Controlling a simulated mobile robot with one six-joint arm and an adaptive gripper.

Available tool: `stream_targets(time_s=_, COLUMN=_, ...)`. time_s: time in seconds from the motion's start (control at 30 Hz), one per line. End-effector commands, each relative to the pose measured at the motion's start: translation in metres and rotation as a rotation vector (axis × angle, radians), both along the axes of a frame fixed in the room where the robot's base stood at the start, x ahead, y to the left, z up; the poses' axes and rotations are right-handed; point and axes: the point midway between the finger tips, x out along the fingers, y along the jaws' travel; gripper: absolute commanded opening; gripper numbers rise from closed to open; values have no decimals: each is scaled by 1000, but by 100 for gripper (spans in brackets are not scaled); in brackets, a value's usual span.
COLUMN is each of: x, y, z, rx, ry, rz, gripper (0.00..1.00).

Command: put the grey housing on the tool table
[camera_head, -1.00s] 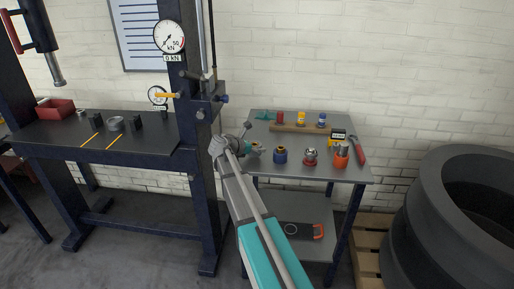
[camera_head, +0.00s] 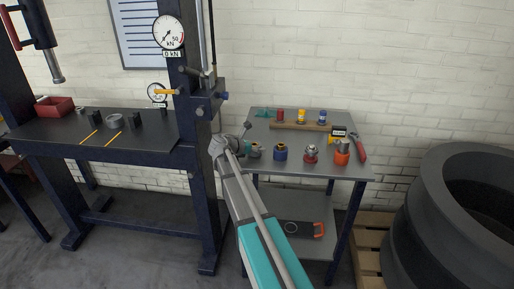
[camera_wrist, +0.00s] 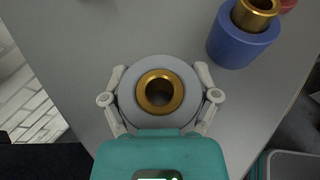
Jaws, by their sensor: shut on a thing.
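The grey housing (camera_wrist: 160,62) is a round ring with a brass bushing (camera_wrist: 174,92) in its middle. My gripper (camera_wrist: 159,88) is shut on it, with one finger on each side. In the head view the housing (camera_head: 254,152) is at the left front of the tool table (camera_head: 310,171), partly behind my wrist. Grey tabletop surrounds it in the wrist view. I cannot tell whether its base touches the tabletop.
A blue housing (camera_head: 281,154) with a brass bushing stands just right of it. A wooden rack (camera_head: 300,126) is behind. The press (camera_head: 198,150) stands left.

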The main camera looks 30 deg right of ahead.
Motion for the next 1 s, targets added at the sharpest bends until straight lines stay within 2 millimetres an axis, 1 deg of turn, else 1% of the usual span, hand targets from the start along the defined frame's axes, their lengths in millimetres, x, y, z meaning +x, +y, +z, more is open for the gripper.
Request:
stream_targets(time_s=0.5, x=0, y=0, z=-4, rx=-2, ry=1, rz=0, gripper=17)
stream_targets(time_s=0.53, x=0, y=0, z=-4, rx=-2, ry=1, rz=0, gripper=82)
stream_targets(time_s=0.6, x=0, y=0, z=-4, rx=-2, ry=1, rz=0, gripper=95)
stream_targets(time_s=0.63, x=0, y=0, z=-4, rx=-2, ry=0, rz=0, gripper=100)
stream_targets(time_s=1.0, x=0, y=0, z=-5, rx=2, ry=-1, rz=0, gripper=100)
